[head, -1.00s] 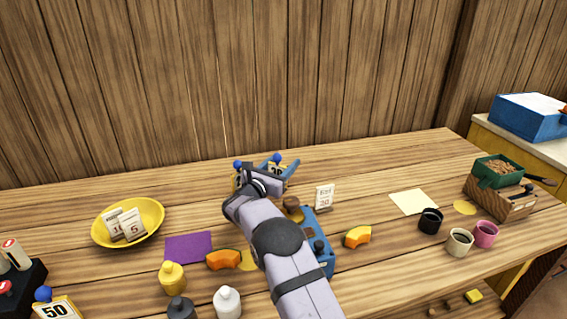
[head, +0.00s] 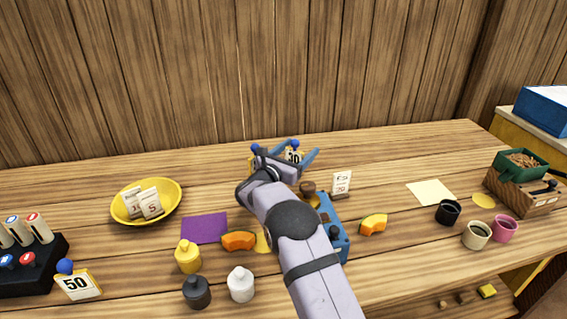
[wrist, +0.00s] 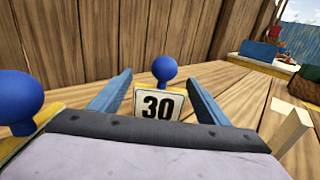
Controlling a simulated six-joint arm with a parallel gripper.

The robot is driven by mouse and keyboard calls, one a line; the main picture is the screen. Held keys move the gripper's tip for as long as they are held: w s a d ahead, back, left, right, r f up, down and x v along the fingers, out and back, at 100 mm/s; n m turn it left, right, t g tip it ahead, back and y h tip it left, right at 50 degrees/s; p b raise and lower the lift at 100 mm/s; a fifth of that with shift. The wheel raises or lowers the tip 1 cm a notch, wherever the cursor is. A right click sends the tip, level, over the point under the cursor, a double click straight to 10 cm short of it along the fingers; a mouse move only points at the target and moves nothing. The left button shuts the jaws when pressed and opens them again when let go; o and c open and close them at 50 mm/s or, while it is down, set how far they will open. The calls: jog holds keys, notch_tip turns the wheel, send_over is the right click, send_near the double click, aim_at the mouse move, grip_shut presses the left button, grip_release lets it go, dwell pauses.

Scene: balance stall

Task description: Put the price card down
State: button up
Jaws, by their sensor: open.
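A price card reading 30 with a blue knob (wrist: 158,105) stands upright in the wrist view, and it also shows in the head view (head: 293,157). My gripper (head: 291,155) is open at the back of the table, with its two blue fingers spread to either side of this card. In the wrist view (wrist: 159,78) I see a gap between the card and each finger. The card's lower edge is hidden behind my gripper's body. A second blue-knobbed card (wrist: 18,105) is close at the left of the wrist view, mostly cut off.
A white card on a stand (head: 342,182) and a blue device (head: 338,240) are right of my gripper. A purple cloth (head: 204,229), a yellow bowl (head: 122,214) with cards and a 50 card (head: 77,285) lie left.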

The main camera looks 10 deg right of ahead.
jog(key=b+v, duration=0.1)
jog(key=v, duration=0.9)
jog(key=shift+s+a, duration=0.2)
jog(key=shift+s, duration=0.05)
jog(key=w+a+r+n+t+y+p, duration=0.1)
jog(key=a+r+n+t+y+p, duration=0.15)
jog(key=r+n+p, duration=0.35)
jog(key=w+a+r+n+t+y+p, duration=0.1)
jog(key=r+n+y+p, duration=0.25)
jog(key=r, duration=0.45)
jog(key=s+a+r+n+g+y+p, duration=0.35)
jog(key=s+n+y+p, duration=0.2)
jog(key=n+p, duration=0.55)
jog(key=s+d+r+n+g+p, duration=0.2)
jog(key=s+n+g+p, duration=0.2)
jog(key=s+n, duration=0.4)
jog(key=s+d+r+n+g+y+p, duration=0.1)
jog(key=s+n+g+p, duration=0.3)
jog(key=s, duration=1.3)
jog(key=s+d+r+n+g+p, duration=0.2)
jog(key=s+d+n+g+p, duration=0.2)
jog(key=s+n+p, duration=0.5)
jog(key=s+n, duration=0.3)
jog(key=shift+s+r+n+g, duration=0.3)
jog(key=shift+s+n+g, duration=0.05)
jog(key=shift+s+g, duration=0.05)
jog(key=shift+o, duration=0.5)
jog(key=shift+a, duration=0.1)
